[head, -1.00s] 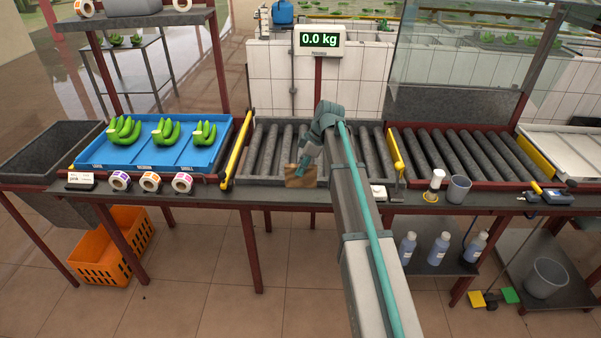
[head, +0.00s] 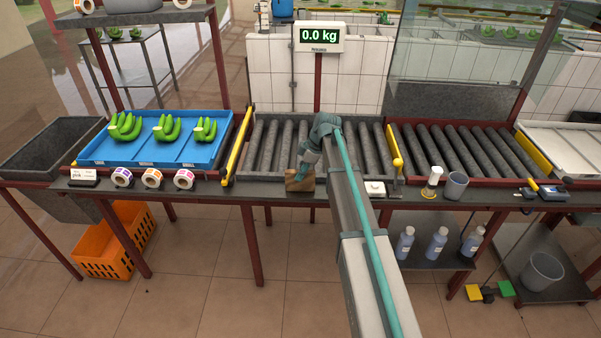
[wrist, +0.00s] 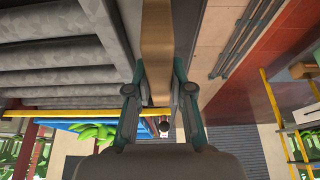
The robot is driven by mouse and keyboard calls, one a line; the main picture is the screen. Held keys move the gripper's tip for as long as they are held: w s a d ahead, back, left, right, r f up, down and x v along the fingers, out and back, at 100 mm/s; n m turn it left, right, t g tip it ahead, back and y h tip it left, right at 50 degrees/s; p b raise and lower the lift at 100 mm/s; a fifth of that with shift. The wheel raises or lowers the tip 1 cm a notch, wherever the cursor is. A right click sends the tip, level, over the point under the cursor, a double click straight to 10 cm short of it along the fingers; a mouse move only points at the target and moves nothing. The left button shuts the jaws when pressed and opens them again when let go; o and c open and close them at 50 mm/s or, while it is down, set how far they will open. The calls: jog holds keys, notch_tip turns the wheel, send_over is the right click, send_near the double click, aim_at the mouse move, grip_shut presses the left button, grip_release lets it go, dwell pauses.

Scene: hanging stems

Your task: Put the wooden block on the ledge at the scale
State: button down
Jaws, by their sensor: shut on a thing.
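The wooden block (head: 299,181) is at the front ledge (head: 340,191) of the scale's roller section (head: 268,147). Whether it rests on the ledge or hangs just above it, I cannot tell. In the wrist view the block (wrist: 156,45) sits between the two fingers of my gripper (wrist: 158,95). The scale display (head: 318,37) above the rollers reads 0.0 kg.
A blue tray (head: 150,153) with green banana bunches lies left of the rollers. Label rolls (head: 153,178) stand along the front ledge to the left.

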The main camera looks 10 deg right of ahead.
jog(key=c, duration=1)
grip_release()
jog(key=shift+f, duration=0.1)
jog(key=shift+c, duration=0.2)
jog(key=b+v, duration=0.2)
jog(key=v, duration=1)
jog(key=shift+r+b, duration=0.2)
jog(key=shift+b, duration=0.2)
jog(key=s+a+r+p, duration=0.2)
jog(key=s+a, duration=0.1)
jog(key=s, duration=0.8)
jog(key=shift+s, duration=0.4)
jog(key=shift+d, duration=0.1)
